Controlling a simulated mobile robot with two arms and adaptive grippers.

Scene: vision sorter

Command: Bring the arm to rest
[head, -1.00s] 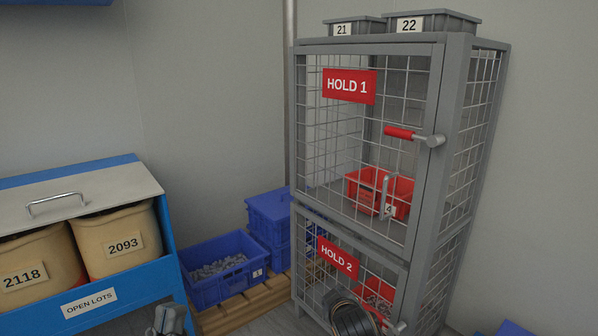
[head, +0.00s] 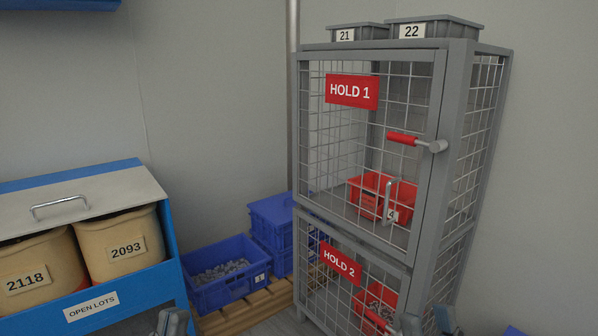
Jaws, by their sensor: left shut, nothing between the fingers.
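My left gripper (head: 171,321) shows only its grey tips at the bottom edge, in front of the blue open-lots bin. It is shut and holds nothing. My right gripper (head: 428,323) shows only in part at the bottom edge, in front of the lower right of the wire cage. The picture cuts off most of it, so I cannot tell how its fingers stand. Both arms are out of the picture below.
The grey wire cage (head: 440,160) stands at the right, its HOLD 1 door appearing closed. Red bins (head: 372,205) are inside. Grey bins (head: 440,30) sit on top. Blue crates (head: 215,290) stand on a wooden pallet (head: 262,305). The open-lots bin (head: 165,250) holds labelled sacks (head: 112,262).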

